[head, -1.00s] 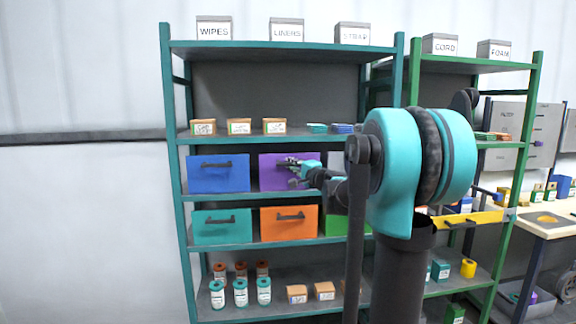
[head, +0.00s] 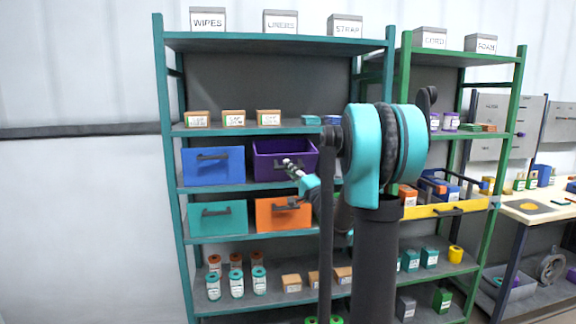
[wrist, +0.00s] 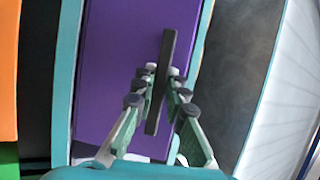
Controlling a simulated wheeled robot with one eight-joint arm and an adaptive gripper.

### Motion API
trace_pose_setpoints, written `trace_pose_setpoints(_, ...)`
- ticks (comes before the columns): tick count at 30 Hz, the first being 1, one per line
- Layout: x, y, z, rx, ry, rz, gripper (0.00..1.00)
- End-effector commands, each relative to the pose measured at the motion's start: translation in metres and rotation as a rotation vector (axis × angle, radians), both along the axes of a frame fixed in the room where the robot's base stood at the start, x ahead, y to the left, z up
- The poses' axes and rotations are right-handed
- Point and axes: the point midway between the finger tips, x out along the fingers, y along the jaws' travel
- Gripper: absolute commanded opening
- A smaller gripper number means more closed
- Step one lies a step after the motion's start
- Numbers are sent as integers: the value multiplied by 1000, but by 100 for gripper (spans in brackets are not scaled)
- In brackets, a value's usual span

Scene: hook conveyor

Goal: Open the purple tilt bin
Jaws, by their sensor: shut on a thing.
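The purple tilt bin (head: 268,152) is on the middle shelf of the teal rack, right of the blue bin. Its front is tilted outward and its dark inside shows at the top. My gripper (head: 290,164) is at its front, shut on the bin's dark bar handle (wrist: 164,58). In the wrist view the fingers of my gripper (wrist: 161,90) lie on both sides of the handle, with the purple front (wrist: 110,75) behind. The right part of the bin's front is partly hidden by my arm in the head view.
A blue bin (head: 195,172) is to the left. A teal bin (head: 215,222) and an orange bin (head: 270,218) are on the shelf below. Small boxes (head: 234,118) stand on the shelf above. A green rack (head: 513,110) stands to the right.

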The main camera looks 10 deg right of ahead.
Motion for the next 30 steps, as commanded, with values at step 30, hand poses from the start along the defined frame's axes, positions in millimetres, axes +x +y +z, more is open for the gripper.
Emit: trace_pose_setpoints(30, -22, 0, -42, -2, 3, -2, 0)
